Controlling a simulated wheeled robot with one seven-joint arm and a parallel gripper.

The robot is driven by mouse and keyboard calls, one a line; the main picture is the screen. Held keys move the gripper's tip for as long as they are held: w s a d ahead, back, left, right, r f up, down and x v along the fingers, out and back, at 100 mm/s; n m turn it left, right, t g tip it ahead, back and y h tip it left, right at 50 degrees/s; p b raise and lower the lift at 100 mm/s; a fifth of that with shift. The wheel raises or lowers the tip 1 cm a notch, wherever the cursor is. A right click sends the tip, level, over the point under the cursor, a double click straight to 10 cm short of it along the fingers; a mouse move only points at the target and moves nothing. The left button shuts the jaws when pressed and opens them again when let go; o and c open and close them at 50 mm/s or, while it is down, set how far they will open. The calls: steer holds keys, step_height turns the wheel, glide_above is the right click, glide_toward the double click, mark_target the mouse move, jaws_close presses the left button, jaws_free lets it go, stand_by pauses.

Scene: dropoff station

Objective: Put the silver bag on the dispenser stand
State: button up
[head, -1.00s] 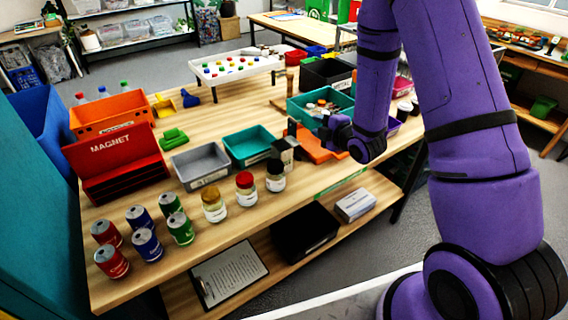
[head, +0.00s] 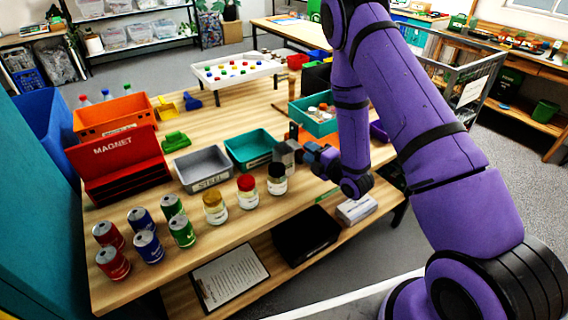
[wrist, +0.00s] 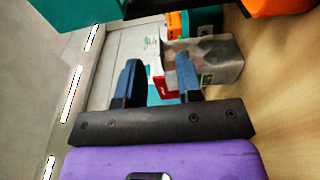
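The silver bag (head: 286,152) stands on the wooden table, right of the teal bin, in the head view. In the wrist view the bag (wrist: 218,62) is a crinkled grey pack just beyond my fingertips, mostly towards the right finger. My gripper (head: 306,154) is close to the right of the bag in the head view. In the wrist view my gripper (wrist: 159,64) has its two blue fingers apart, with nothing clearly held between them. Whether a finger touches the bag I cannot tell. I cannot make out the dispenser stand with certainty.
A grey bin (head: 203,168) and a teal bin (head: 248,150) stand left of the bag. Jars, including a black-lidded one (head: 277,178), are near the front edge. Several cans stand front left. A red MAGNET box (head: 118,165) is behind them. Another teal bin (head: 312,114) stands behind my gripper.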

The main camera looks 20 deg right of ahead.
mark_target(297, 143)
steer(key=shift+x, duration=2.95)
jaws_close()
